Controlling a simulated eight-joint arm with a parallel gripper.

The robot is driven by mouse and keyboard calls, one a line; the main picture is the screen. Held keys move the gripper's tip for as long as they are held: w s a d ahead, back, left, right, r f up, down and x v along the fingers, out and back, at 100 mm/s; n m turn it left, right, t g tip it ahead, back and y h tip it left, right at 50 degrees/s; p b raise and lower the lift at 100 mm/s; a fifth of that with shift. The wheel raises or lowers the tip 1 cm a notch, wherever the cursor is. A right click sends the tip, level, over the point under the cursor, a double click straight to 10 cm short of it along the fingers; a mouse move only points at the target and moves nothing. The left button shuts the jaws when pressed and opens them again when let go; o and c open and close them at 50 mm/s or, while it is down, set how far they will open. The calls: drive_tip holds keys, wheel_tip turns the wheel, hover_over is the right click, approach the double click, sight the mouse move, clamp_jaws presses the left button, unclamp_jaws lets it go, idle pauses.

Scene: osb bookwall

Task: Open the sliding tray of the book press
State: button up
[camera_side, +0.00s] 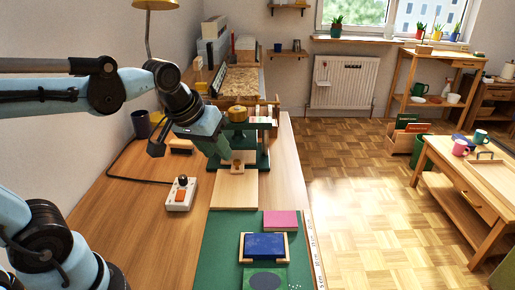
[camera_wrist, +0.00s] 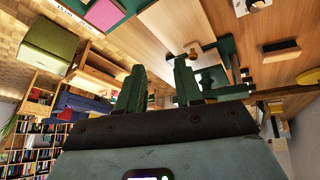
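The book press (camera_side: 264,158) is a dark green frame with a round brass-coloured top, standing on the bench. A pale wooden tray (camera_side: 236,156) lies low in it, with a small wooden block like a handle (camera_side: 237,168) at its near end. I cannot tell how far the tray is out. My gripper (camera_side: 228,155) is beside the press on its left, low over the tray; the fingers are hard to make out there. In the wrist view my gripper (camera_wrist: 158,80) shows two dark green fingers well apart with nothing between them. The small wooden handle (camera_wrist: 194,50) shows just past the right finger, apparently outside the gap.
A bare pale board (camera_side: 234,192) lies before the press. Nearer are a green mat (camera_side: 222,240), a blue book (camera_side: 264,246) in a wooden holder and a pink block (camera_side: 281,220). A white switch box (camera_side: 181,194) with a cable sits left.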

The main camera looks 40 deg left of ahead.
drive_tip(key=w+a+r+n+g, duration=0.25)
drive_tip(key=w+a+n, duration=0.25)
drive_tip(key=w+n, duration=0.3)
drive_tip(key=n+g, duration=0.3)
drive_tip(key=n, duration=0.3)
hover_over(237, 160)
wheel_tip(237, 160, down, 4)
drive_tip(key=f, duration=0.1)
wheel_tip(237, 160, down, 11)
drive_tip(key=shift+s+d, duration=0.1)
drive_tip(key=shift+c, duration=0.4)
clamp_jaws()
